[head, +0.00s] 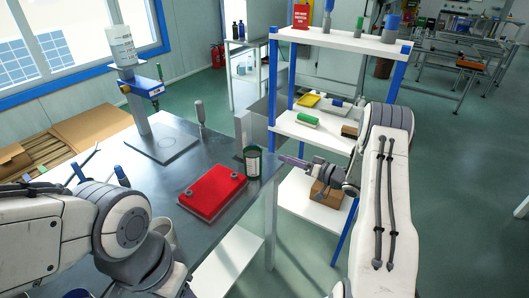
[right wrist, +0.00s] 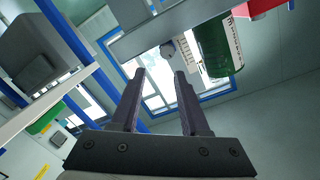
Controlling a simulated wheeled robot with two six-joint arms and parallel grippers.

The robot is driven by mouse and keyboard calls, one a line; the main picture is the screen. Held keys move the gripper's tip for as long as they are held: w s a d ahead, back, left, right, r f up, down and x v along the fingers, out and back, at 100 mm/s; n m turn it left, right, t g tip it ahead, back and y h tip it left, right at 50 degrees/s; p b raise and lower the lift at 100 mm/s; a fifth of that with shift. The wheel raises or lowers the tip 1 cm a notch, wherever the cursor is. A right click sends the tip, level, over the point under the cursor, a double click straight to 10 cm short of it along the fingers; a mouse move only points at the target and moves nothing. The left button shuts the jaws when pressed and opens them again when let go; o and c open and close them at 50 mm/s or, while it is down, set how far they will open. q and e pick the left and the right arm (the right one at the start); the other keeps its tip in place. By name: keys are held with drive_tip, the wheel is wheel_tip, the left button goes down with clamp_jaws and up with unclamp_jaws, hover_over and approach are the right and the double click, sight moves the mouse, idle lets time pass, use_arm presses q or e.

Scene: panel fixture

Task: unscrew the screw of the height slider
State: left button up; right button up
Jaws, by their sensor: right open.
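A column stand (head: 142,112) rises from a square plate at the back left of the dark table. A blue slider block (head: 147,87) is clamped on it, with small knobs at its sides and a white cylindrical body above. I cannot tell which knob is the screw. My right gripper (head: 285,160) is open and empty beyond the table's right edge, far right of the stand. Its two separated fingers (right wrist: 160,78) show in the right wrist view. The left arm comes in at the lower left, but its gripper is not visible.
A red panel (head: 212,192) lies on the table (head: 180,165). A green container (head: 252,162) stands near the table's right edge, close to my right gripper. A grey cylinder on a post (head: 199,112) is at the back. A blue-and-white shelf (head: 340,42) stands at the right.

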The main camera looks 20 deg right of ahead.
sight(265, 159)
drive_tip(key=shift+y, duration=0.5)
drive_tip(key=x, duration=0.4)
drive_tip(key=p+x, duration=0.1)
drive_tip(key=x, duration=0.4)
drive_tip(key=shift+a+f, duration=0.15)
drive_tip(key=shift+a, duration=0.3)
clamp_jaws()
